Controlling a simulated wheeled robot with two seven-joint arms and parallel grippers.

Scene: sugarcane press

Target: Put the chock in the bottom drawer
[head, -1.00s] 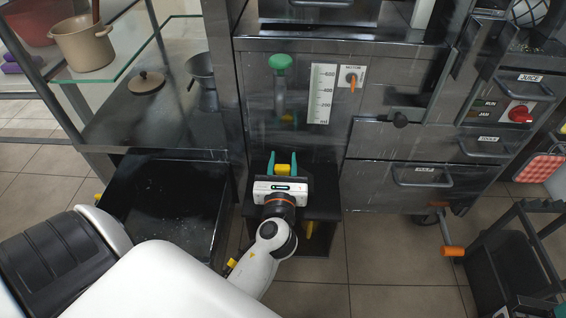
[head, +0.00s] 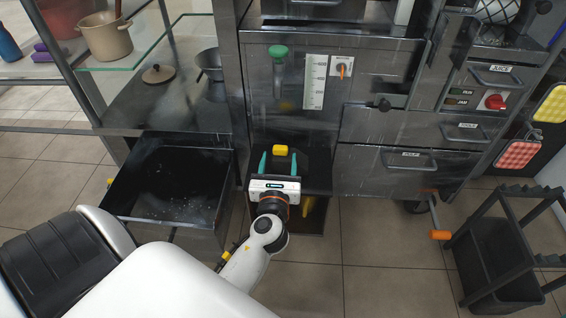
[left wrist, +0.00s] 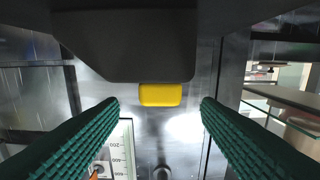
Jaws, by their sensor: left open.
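A dark block with a yellow end (head: 280,149), which looks like the chock, is in front of the press cabinet in the head view. My left gripper (head: 278,161) is open, its two teal fingers on either side of the dark part. In the left wrist view the yellow end (left wrist: 160,95) shows centrally, beyond the gap between the ridged fingers (left wrist: 160,112); I see no finger touching it. The lowest drawer in the right-hand stack (head: 385,178) looks shut. My right gripper is out of view.
An open black bin-like drawer (head: 140,215) stands left of my gripper. A glass shelf with a pot (head: 108,40) is above it. A black rack (head: 500,285) stands at the right.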

